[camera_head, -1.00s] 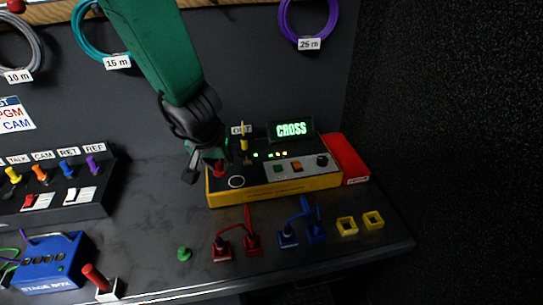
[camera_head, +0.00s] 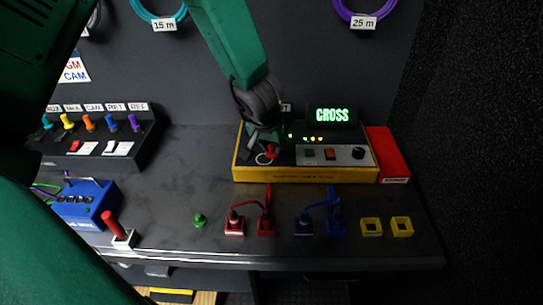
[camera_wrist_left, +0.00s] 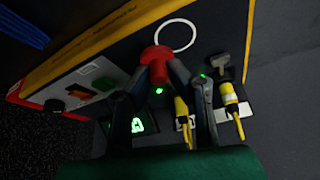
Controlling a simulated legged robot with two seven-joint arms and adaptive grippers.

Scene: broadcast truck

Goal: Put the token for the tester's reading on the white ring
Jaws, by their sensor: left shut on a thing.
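The tester (camera_head: 305,174) is a yellow-edged box with a grey and black top. Its display (camera_head: 332,115) reads CROSS in green. The white ring (camera_head: 263,160) is on the left of the tester's top; it also shows in the wrist view (camera_wrist_left: 176,36). My left gripper (camera_head: 261,150) is shut on a red token (camera_head: 271,152), just behind the ring and partly overlapping it in the picture. In the wrist view the red token (camera_wrist_left: 156,58) sits between the fingertips beside the ring; the gap below it is unclear. A green token (camera_head: 199,220) stands on the desk. My right gripper is not in view.
A blue stage box (camera_head: 86,203) and a red lever (camera_head: 112,228) are at left.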

